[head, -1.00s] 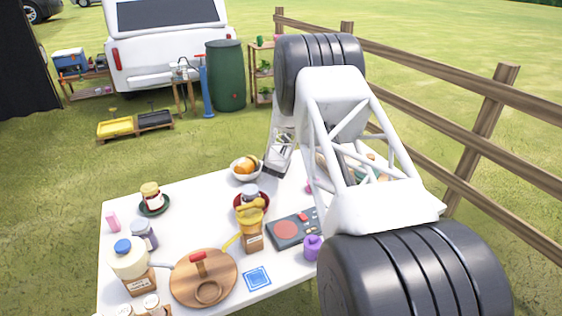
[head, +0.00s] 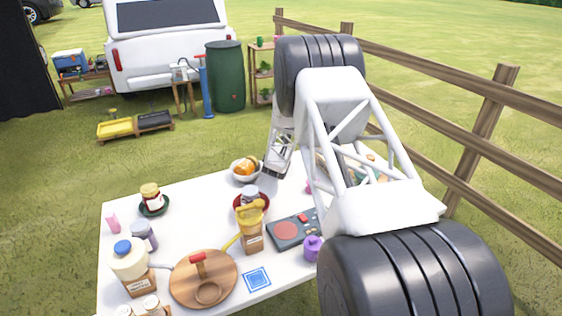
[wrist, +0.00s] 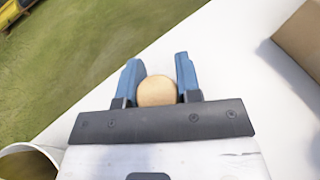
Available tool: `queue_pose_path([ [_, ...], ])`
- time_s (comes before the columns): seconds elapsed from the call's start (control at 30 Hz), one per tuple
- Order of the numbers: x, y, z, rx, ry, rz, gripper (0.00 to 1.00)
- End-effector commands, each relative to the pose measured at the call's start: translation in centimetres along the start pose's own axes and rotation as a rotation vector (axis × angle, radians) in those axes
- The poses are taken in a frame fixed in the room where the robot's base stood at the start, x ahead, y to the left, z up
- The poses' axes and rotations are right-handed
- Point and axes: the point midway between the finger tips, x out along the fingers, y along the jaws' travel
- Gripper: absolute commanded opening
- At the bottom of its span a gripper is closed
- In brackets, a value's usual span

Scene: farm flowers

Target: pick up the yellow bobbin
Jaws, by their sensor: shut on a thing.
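My gripper (wrist: 158,88) has its two blue fingers shut on a round, tan-yellow thing (wrist: 157,91), seen end-on in the wrist view. It appears to be the yellow bobbin (wrist: 157,98), though its side is hidden and only the rounded end shows. White tabletop lies beyond and beside the fingers. In the head view my gripper (head: 275,172) is at the far side of the table, just right of a white bowl with orange things. The held thing cannot be made out there.
The white bowl (head: 235,174) stands close to my gripper. A brown box (wrist: 301,40) is at the right of the wrist view. A control panel (head: 298,227), a purple jar (head: 313,250) and a round wooden board (head: 222,268) are nearer.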

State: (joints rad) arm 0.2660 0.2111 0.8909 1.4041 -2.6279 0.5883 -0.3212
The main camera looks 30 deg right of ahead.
Motion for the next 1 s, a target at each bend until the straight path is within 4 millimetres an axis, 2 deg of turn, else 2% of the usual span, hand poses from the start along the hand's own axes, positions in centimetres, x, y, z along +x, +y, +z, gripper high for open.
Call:
queue_pose_path([
  [0.33,-0.3,0.0,0.8,0.001,-0.002,0.0,0.09],
  [0.6,-1.4,0.0,3.6,0.0,-0.002,0.0,0.09],
  [1.0,-6.7,-1.4,1.6,0.0,0.001,0.0,0.09],
])
